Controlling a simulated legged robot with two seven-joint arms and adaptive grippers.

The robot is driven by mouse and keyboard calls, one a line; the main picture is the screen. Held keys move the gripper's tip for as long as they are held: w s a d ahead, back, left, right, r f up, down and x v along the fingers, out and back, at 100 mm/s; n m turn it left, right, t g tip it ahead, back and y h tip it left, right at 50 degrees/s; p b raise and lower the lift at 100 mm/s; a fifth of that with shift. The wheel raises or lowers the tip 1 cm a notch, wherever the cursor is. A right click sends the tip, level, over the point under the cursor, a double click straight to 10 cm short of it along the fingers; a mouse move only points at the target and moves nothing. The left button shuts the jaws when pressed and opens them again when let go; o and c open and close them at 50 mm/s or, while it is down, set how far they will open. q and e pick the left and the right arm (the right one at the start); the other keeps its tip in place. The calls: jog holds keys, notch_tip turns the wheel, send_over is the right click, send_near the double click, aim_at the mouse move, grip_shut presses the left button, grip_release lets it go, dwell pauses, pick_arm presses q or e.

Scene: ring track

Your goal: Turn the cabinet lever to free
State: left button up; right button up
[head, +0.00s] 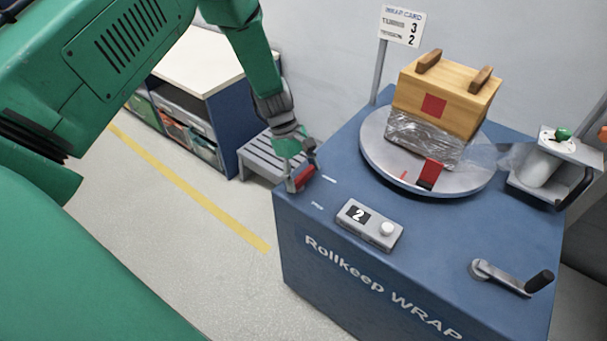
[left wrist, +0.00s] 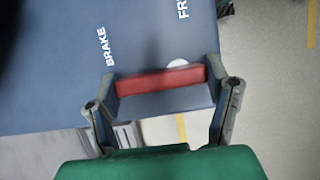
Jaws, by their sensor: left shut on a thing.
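In the left wrist view the lever's red bar (left wrist: 160,79) spans between the two fingertips of my left gripper (left wrist: 162,84). White BRAKE lettering (left wrist: 104,47) shows left of the bar, and a cut-off label starting FR (left wrist: 183,8) shows above it. The bar lies between the two labels' sides. The lever's pivot is not clear. My right gripper is out of view.
A turntable (head: 375,160) on the cabinet carries a wooden box (head: 445,95) partly wrapped in film. A counter box (head: 369,225) showing 2, a crank (head: 510,278) and a film roll holder (head: 550,165) stand on the cabinet. A grey slatted step (head: 268,158) adjoins its left side.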

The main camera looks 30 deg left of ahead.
pick_arm(q)
jog(key=shift+d+r+m, duration=0.1)
jog(key=shift+d+m, duration=0.05)
jog(key=shift+m, duration=0.15)
jog(key=m, duration=0.1)
jog(key=m+g+p, duration=0.1)
jog(key=shift+d+m, duration=0.25)
jog(key=shift+m, duration=0.15)
jog(key=m+g, duration=0.1)
jog(key=m, duration=0.1)
jog(key=m+y+p, duration=0.1)
jog(key=m, duration=0.1)
jog(key=shift+s+d+g, duration=0.15)
jog(key=shift+d+g, duration=0.2)
jog(key=shift+g, duration=0.05)
jog(key=m, duration=0.2)
jog(key=m+y, duration=0.1)
jog(key=m, duration=0.1)
jog(key=m+g+y+p, duration=0.1)
jog(key=shift+s+d+m, duration=0.25)
jog(key=shift+s+m, duration=0.15)
jog(key=shift+s+m+y+p, duration=0.25)
jog(key=shift+m+y, duration=0.25)
jog(key=shift+m, duration=0.65)
jog(key=shift+s+m+y+p, duration=0.2)
jog(key=shift+m+y, duration=0.3)
jog(key=shift+m, duration=0.65)
jog(key=o, duration=1.1)
jog(key=shift+o, duration=0.2)
